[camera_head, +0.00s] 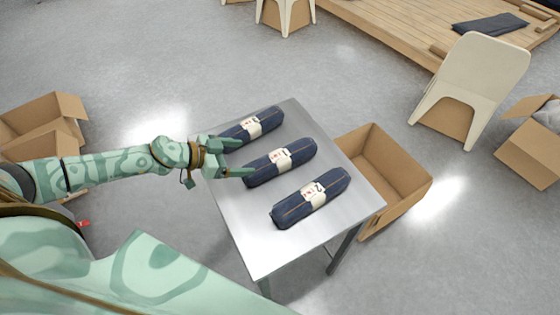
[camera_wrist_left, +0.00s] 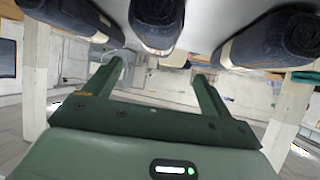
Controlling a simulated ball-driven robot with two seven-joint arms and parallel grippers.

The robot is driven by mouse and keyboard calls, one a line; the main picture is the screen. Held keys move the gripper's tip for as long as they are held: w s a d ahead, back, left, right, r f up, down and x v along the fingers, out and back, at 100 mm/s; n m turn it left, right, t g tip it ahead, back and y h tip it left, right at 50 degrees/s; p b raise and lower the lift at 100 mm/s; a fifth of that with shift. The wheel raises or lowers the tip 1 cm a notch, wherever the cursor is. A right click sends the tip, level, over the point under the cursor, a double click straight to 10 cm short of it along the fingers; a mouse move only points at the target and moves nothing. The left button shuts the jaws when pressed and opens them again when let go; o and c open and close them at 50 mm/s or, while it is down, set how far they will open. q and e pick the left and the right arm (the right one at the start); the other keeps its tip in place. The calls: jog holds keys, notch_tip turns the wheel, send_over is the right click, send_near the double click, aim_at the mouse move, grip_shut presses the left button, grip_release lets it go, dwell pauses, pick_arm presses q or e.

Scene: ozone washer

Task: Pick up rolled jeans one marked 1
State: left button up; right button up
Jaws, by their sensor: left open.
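Three dark blue rolled jeans with white paper bands lie side by side on a metal table (camera_head: 257,243) in the head view: a far roll (camera_head: 268,119), a middle roll (camera_head: 302,152) and a near roll (camera_head: 291,211). The band marks are too small to read surely, so I cannot tell which roll is 1. My left gripper (camera_head: 245,157) is open and empty at the left ends of the far and middle rolls. In the left wrist view, its fingers (camera_wrist_left: 155,82) are spread below the end of a central roll (camera_wrist_left: 157,22). My right gripper is not in view.
An open cardboard box (camera_head: 408,192) stands at the table's right side. Another open box (camera_head: 42,125) is at the left. A white chair (camera_head: 480,75) and a wooden platform (camera_head: 395,35) are at the back right. Grey floor is clear beyond the table.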

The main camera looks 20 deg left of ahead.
aim_at(272, 159)
pick_arm(q)
jog(key=x, duration=0.5)
jog(key=shift+w+d+b, duration=0.1)
jog(key=shift+d+b, duration=0.05)
jog(key=shift+b, duration=0.2)
jog(key=shift+w+d+f, duration=0.35)
jog(key=b+x, duration=0.1)
jog(key=x, duration=0.3)
jog(key=shift+w+d+f+b, duration=0.1)
jog(key=shift+d+f+b, duration=0.05)
jog(key=shift+d+b, duration=0.2)
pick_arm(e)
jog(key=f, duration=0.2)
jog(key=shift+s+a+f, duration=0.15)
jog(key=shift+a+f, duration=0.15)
pick_arm(q)
jog(key=shift+a, duration=0.1)
jog(key=shift+c, duration=0.9)
jog(key=c, duration=1.1)
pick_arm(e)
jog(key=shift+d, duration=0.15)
